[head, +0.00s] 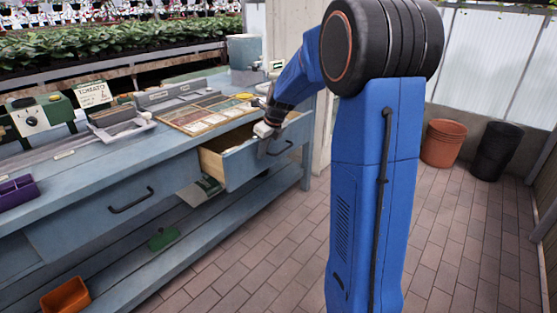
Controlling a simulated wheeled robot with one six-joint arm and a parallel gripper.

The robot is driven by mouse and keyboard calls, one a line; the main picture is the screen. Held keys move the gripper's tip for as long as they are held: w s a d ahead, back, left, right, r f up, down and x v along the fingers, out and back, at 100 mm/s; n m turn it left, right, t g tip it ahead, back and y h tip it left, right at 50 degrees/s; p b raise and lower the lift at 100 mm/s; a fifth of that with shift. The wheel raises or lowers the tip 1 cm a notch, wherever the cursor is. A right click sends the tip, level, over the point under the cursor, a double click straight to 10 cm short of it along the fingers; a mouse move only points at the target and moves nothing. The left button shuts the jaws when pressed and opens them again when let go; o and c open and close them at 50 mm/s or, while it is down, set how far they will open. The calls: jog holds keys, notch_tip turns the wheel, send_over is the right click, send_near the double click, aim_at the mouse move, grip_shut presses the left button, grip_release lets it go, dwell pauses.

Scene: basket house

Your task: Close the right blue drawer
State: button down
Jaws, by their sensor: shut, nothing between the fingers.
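The right blue drawer (240,167) stands partly pulled out of the blue workbench, at the middle of the head view. Its pale wooden inside shows at the left, and its dark handle (282,149) is on the front face. My gripper (263,137) is at the drawer's top front edge, left of the handle, and is shut and empty. I cannot tell whether it touches the drawer. Part of the drawer front is hidden behind my gripper. The left drawer (115,208) with a dark handle looks closed.
A seed tray (204,113) and a grey tray (123,128) lie on the benchtop. A purple container (17,192) is at the left. An orange bin (65,297) stands on the lower shelf. Brick floor before the bench is clear.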

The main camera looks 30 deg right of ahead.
jog(key=w+a, duration=0.1)
jog(key=w, duration=0.2)
jog(key=w+a, duration=0.1)
jog(key=w, duration=0.3)
jog(key=w+a, duration=0.1)
jog(key=w, duration=0.2)
jog(key=shift+w+a, duration=0.3)
jog(key=shift+a, duration=0.1)
jog(key=shift+s+d, duration=0.1)
